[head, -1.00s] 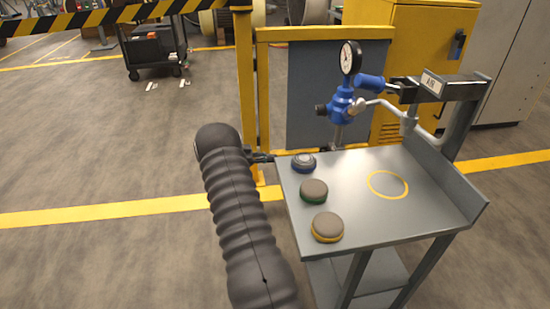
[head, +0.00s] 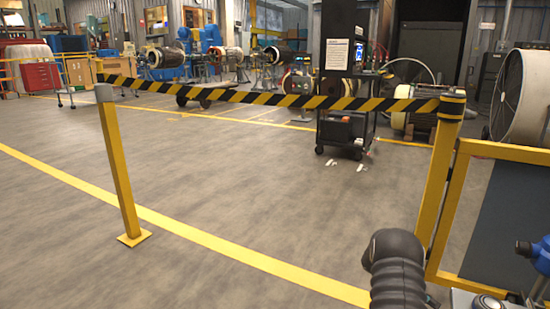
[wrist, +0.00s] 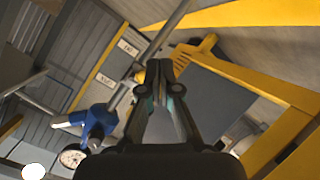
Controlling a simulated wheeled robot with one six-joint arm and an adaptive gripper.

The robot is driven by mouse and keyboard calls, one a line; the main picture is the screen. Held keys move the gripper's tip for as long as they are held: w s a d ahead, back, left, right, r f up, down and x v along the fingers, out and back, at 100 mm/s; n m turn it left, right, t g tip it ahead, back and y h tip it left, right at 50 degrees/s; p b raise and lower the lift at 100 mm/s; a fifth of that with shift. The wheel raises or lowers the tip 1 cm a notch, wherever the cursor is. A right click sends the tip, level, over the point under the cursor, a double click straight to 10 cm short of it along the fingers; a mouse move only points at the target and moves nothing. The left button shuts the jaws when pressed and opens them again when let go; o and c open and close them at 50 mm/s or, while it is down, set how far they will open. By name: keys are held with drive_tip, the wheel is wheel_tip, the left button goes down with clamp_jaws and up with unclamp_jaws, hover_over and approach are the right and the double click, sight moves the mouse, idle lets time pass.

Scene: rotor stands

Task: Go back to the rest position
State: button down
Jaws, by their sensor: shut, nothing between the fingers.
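My gripper (wrist: 158,85) shows in the wrist view with its two fingers drawn together at the tips and nothing between them. In the head view my dark ribbed arm rises at the lower right, and the gripper itself is mostly hidden or out of frame. In the wrist view a blue valve (wrist: 97,121) with a round gauge (wrist: 72,157) lies to the left of the fingers, apart from them. A piece of the blue valve (head: 541,252) also shows at the right edge of the head view.
A yellow post (head: 116,165) and a second yellow post (head: 441,180) carry a black-and-yellow barrier (head: 270,98). A yellow-framed dark panel (head: 505,235) stands at the right. A black cart (head: 345,110) stands behind the barrier. The grey floor at centre left is clear.

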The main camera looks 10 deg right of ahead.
drive_tip(key=s+a+r+n+t+y+p, duration=0.1)
drive_tip(key=s+a+r+n+t+y, duration=0.1)
drive_tip(key=a+r+n, duration=0.45)
drive_tip(key=s+a+r+n+t+y+p, duration=0.1)
drive_tip(key=s+a+r+n+y, duration=0.2)
drive_tip(key=a, duration=0.6)
drive_tip(key=s+a+r+n+t+y+p, duration=0.1)
drive_tip(key=s+a+r+n+t+y, duration=0.15)
drive_tip(key=a+r, duration=0.45)
drive_tip(key=s+a+r+n+t+y+p, duration=0.1)
drive_tip(key=s+a+r+t+p, duration=0.1)
drive_tip(key=s+a+r, duration=0.3)
drive_tip(key=s+a+r+n+t+p, duration=0.2)
drive_tip(key=s+a+r+t+p, duration=0.1)
drive_tip(key=a+r, duration=0.7)
drive_tip(key=s+a+r+n+t+y+p, duration=0.1)
drive_tip(key=s+a+r+n+t+p, duration=0.1)
drive_tip(key=s+a+r+t, duration=0.2)
drive_tip(key=s+a+r, duration=0.3)
drive_tip(key=r, duration=0.2)
drive_tip(key=shift+s+a+y+p, duration=0.25)
drive_tip(key=shift+a+y+p, duration=0.05)
drive_tip(key=shift+a+y, duration=0.05)
